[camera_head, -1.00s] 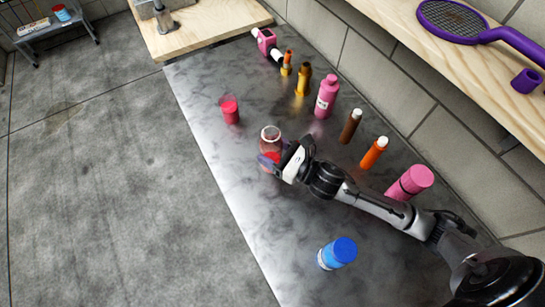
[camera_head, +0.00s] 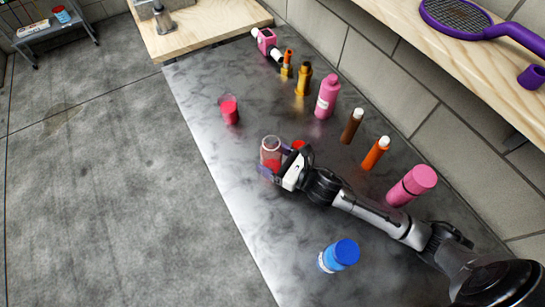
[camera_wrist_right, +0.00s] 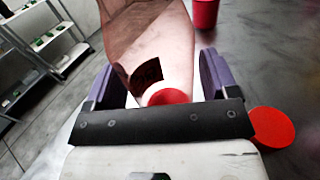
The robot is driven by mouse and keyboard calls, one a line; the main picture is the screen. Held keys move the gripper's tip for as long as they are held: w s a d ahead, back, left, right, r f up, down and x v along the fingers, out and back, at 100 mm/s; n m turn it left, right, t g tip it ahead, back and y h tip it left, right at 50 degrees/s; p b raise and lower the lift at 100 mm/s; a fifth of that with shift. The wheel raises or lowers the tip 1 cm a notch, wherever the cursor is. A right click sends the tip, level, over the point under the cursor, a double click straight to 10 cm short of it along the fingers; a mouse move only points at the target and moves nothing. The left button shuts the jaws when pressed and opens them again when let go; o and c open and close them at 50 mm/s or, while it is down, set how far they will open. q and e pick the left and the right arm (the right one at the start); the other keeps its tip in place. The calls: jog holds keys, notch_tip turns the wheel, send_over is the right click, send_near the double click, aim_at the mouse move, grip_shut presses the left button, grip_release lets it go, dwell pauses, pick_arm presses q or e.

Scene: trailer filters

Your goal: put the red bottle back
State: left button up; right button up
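The red bottle (camera_head: 270,152), a see-through, red-tinted bottle with a pale rim, is upright near the counter's left edge in the head view. In the right wrist view the bottle (camera_wrist_right: 150,45) shows a dark label and a red part near the gripper. My right gripper (camera_head: 276,161) has its purple fingers on both sides of it and appears closed on it; the wrist view also shows the fingers (camera_wrist_right: 157,80). Whether the bottle's base touches the counter is hidden. My left gripper is out of view.
A red round object (camera_head: 298,145) lies just behind my gripper. A red cup (camera_head: 229,110) stands farther back. A pink bottle (camera_head: 327,98), brown bottle (camera_head: 352,125), orange bottle (camera_head: 375,153), pink cylinder (camera_head: 411,185) and blue jar (camera_head: 339,255) stand on the grey counter (camera_head: 225,165).

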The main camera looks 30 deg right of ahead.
jog(key=shift+o, duration=0.6)
jog(key=shift+r, duration=0.1)
jog(key=shift+s+r, duration=0.1)
jog(key=p+v, duration=0.1)
jog(key=v, duration=1)
jog(key=shift+s+d, duration=0.2)
jog(key=shift+s, duration=0.05)
jog(key=shift+r, duration=0.1)
